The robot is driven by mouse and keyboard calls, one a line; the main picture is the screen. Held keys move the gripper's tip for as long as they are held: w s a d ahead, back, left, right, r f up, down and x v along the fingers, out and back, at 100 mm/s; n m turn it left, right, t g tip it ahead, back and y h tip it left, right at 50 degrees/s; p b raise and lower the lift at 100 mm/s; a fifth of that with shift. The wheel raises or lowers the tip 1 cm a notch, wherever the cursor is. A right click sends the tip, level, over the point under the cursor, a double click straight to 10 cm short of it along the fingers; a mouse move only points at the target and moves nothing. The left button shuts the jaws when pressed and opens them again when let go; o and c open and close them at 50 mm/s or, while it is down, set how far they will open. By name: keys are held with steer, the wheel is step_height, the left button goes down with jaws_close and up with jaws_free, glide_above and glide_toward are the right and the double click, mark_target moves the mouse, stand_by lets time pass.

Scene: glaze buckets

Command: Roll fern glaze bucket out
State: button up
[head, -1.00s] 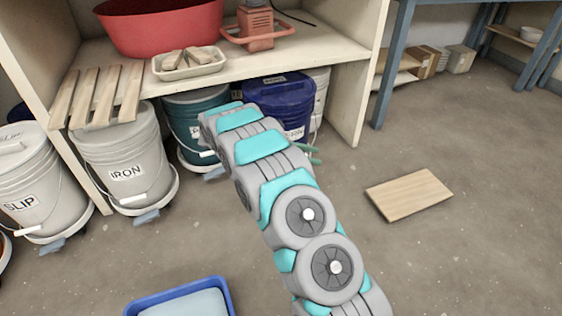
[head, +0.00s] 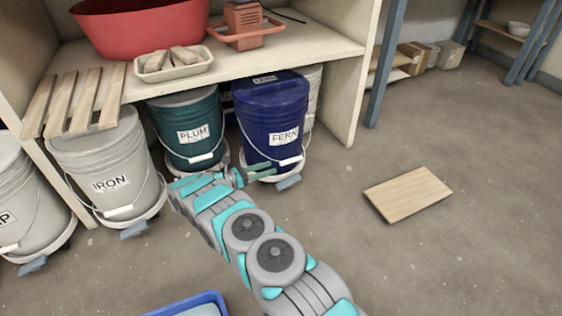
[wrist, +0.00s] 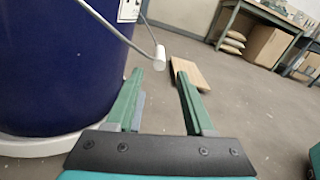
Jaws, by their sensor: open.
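The fern bucket (head: 272,108) is dark blue with a lid and a white FERN label. It stands upright on a white wheeled dolly below the shelf, at its open front. Its wire handle hangs at the front with a white grip (head: 291,161). My gripper (head: 258,174) is low in front of the bucket, open and empty. In the wrist view the bucket (wrist: 55,70) fills the left side, above the dolly rim (wrist: 40,147). The white grip (wrist: 159,57) appears just beyond and between my open fingertips (wrist: 160,75), not held.
The plum bucket (head: 186,122) stands left of fern, and the iron bucket (head: 103,160) further left. A pale shelf post (head: 350,105) stands to the right. A wooden board (head: 408,195) lies on the floor at right. A blue tray (head: 205,306) is at the bottom edge. Floor between is clear.

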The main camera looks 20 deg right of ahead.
mark_target(285, 163)
steer(key=shift+w+d+b, duration=0.15)
steer(key=shift+d+b, duration=0.3)
steer(key=shift+d, duration=3.45)
steer(key=shift+c, duration=0.3)
jaws_close()
